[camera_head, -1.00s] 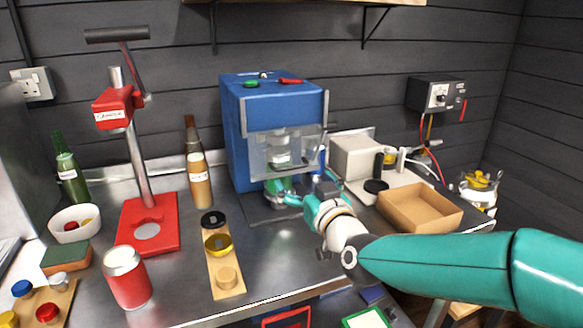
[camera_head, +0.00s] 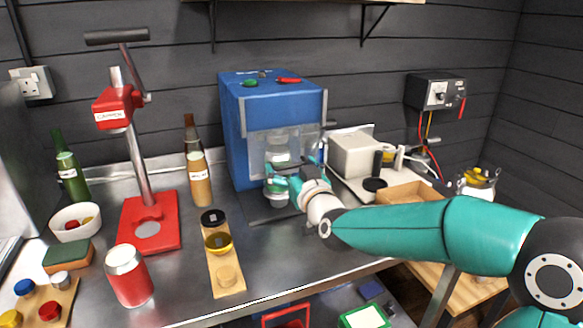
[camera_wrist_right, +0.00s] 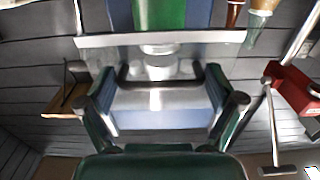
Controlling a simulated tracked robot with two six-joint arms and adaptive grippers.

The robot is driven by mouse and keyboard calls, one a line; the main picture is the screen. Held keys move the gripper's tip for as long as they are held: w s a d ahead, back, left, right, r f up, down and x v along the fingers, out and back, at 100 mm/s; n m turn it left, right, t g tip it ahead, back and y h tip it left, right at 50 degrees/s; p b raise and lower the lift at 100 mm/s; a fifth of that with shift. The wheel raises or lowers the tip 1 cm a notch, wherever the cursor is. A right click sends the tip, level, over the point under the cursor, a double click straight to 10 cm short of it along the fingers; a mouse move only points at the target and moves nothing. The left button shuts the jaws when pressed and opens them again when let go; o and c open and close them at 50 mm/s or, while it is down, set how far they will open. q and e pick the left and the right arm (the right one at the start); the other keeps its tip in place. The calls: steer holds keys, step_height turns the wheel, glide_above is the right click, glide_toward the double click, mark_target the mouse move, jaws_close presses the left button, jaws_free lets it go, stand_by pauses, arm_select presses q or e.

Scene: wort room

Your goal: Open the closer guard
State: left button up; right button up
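The closer is a blue machine (camera_head: 272,97) against the back wall, with a clear guard (camera_head: 258,148) across its front opening. A pale round part shows behind the guard. My right gripper (camera_head: 283,181) is at the front of the closer, by the lower part of the guard. In the right wrist view its two fingers (camera_wrist_right: 163,88) stand apart, in front of a clear panel and a pale bar (camera_wrist_right: 160,39). I cannot tell whether the fingers touch the guard. The guard looks down across the opening. My left gripper is not in view.
A red press (camera_head: 150,228) stands left of the closer, with a brown bottle (camera_head: 200,180) between them. A wooden strip (camera_head: 225,275) and a red can (camera_head: 128,278) are in front. A cardboard box (camera_head: 402,192) lies behind my right arm.

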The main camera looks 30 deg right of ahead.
steer(key=c, duration=0.6)
step_height(320, 180, up, 11)
steer(key=p, duration=0.6)
steer(key=shift+d+r+p, duration=0.1)
steer(key=shift+p, duration=0.25)
steer(key=o, duration=1.4)
steer(key=shift+c, duration=0.2)
steer(key=v, duration=1.2)
